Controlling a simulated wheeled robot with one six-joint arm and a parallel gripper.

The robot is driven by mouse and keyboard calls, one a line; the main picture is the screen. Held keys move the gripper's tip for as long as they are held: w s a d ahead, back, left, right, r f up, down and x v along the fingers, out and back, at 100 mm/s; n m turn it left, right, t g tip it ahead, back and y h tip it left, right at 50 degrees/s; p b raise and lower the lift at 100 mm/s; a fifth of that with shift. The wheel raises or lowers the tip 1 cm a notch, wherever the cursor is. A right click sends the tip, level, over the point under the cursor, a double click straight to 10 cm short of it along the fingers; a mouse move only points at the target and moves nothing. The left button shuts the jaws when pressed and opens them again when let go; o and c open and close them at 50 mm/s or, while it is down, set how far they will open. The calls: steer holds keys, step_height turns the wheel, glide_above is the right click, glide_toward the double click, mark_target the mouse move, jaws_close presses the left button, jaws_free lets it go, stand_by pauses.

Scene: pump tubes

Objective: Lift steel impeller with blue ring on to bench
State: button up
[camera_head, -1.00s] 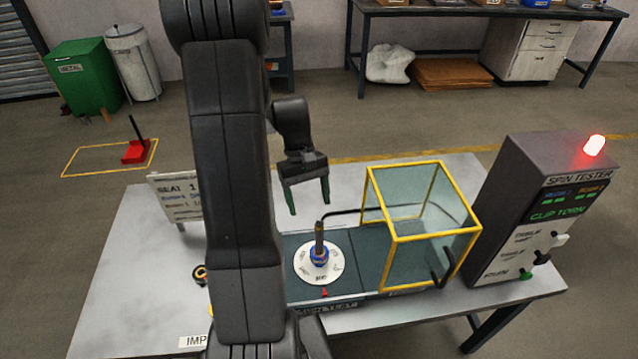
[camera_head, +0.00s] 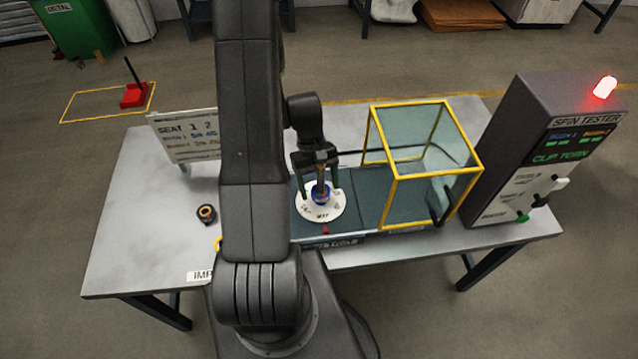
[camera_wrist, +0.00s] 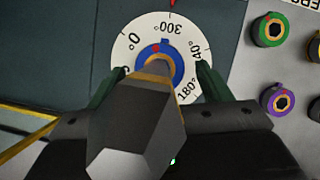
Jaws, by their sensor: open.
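The impeller with the blue ring (camera_head: 321,194) sits at the middle of a white dial with degree marks (camera_head: 310,211) on the dark tester deck. In the wrist view the blue ring (camera_wrist: 165,55) shows around the foot of an upright grey shaft (camera_wrist: 135,135), which hides part of it. My gripper (camera_head: 322,186) is open over the dial. Its green fingers stand on either side of the shaft and ring, apart from the ring, as the wrist view (camera_wrist: 161,88) also shows. The bench (camera_head: 140,220) is the light grey table around the deck.
A yellow-framed clear guard box (camera_head: 425,165) stands right of the dial. The spin tester (camera_head: 540,150), with a lit red lamp, stands beyond it. A dark ring part with an orange centre (camera_head: 206,213) lies left of my arm. In the wrist view, green (camera_wrist: 270,30) and purple (camera_wrist: 277,100) ringed parts lie at right.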

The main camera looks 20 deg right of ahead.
steer(key=shift+f, duration=0.1)
steer(key=c, duration=1.3)
steer(key=shift+r+p, duration=0.45)
steer(key=shift+r, duration=0.35)
step_height(320, 180, up, 17)
steer(key=p, duration=1.2)
stand_by(1.5)
